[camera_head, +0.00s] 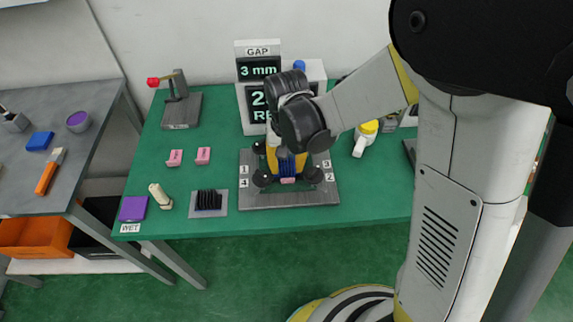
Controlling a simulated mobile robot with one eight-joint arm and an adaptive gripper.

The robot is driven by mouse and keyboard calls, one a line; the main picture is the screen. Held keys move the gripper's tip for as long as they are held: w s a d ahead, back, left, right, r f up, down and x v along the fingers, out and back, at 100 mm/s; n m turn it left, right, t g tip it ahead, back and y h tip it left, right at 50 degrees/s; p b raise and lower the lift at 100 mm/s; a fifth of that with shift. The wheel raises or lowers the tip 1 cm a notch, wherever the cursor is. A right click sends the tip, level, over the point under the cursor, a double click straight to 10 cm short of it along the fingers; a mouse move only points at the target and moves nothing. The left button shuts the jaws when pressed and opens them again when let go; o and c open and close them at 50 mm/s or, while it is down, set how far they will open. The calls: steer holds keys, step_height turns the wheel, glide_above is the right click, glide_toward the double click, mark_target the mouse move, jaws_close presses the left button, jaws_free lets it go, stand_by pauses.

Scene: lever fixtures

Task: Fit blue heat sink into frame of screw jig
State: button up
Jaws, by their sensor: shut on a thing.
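The screw jig (300,198) is a grey plate on the green table, with black corner posts and number labels 1 to 4. My gripper (287,174) is over the middle of the jig, pointing down, and is shut on the blue heat sink (288,166). Only part of the blue fins shows between the fingers. A small pink piece (288,181) shows at the heat sink's lower front edge. My arm hides much of the jig's back part. I cannot tell whether the heat sink touches the frame or hangs just above it.
A black heat sink (208,199) on a grey pad, a cream bottle (160,195), a purple sponge (133,208) and two pink blocks (203,156) lie left of the jig. A red-knobbed lever fixture (180,108) and a GAP display (258,68) stand behind. A yellow-capped bottle (368,128) is right.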

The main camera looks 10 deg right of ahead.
steer(key=o, duration=1.1)
step_height(320, 180, up, 12)
steer(key=s+d+r+t, duration=0.2)
steer(key=s+d+t, duration=0.1)
steer(key=s+d, duration=0.2)
steer(key=s+d+r+t, duration=0.3)
steer(key=s+d+t, duration=0.1)
steer(key=d, duration=0.4)
steer(key=shift+s+d+r, duration=0.25)
steer(key=shift+s+r, duration=0.05)
steer(key=shift+s, duration=0.55)
